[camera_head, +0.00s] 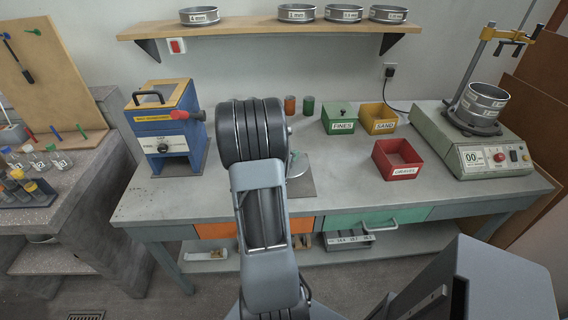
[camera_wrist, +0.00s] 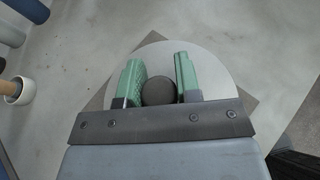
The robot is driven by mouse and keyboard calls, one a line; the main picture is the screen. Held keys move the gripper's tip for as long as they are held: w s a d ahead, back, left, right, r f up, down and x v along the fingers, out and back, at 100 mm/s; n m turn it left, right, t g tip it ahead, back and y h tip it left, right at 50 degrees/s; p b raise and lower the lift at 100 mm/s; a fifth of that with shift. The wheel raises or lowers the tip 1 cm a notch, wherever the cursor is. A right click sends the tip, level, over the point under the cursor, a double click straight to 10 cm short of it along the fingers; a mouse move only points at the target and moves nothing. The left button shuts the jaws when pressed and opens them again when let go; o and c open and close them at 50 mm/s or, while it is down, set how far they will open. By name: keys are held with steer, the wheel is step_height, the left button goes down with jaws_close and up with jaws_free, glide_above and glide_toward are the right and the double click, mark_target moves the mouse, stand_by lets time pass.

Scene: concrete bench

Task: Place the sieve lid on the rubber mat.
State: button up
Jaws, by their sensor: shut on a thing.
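The sieve lid is a pale round disc (camera_wrist: 217,72) with a dark knob (camera_wrist: 158,92) in the wrist view. My gripper (camera_wrist: 161,82) has its green fingers shut on the knob. The lid lies over the square grey rubber mat (camera_wrist: 99,99), whose corners show around the disc. I cannot tell whether the lid touches the mat or hangs just above it. In the head view the mat (camera_head: 304,187) lies mid-bench, partly hidden behind my arm, and only a little of the lid (camera_head: 299,167) shows.
Green (camera_head: 339,118), yellow (camera_head: 378,118) and red (camera_head: 398,160) bins stand right of the mat. A sieve shaker (camera_head: 485,155) is at far right, a blue machine (camera_head: 165,130) at left. Two small cans (camera_head: 307,106) stand behind. The bench front is clear.

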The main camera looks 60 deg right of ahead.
steer(key=shift+w+d+f, duration=0.1)
steer(key=shift+w+f, duration=0.85)
steer(key=shift+f, duration=0.15)
steer(key=shift+w+f, duration=0.2)
steer(key=shift+f, duration=1.55)
steer(key=shift+f, duration=0.2)
steer(key=o, duration=1)
steer(key=shift+r, duration=0.15)
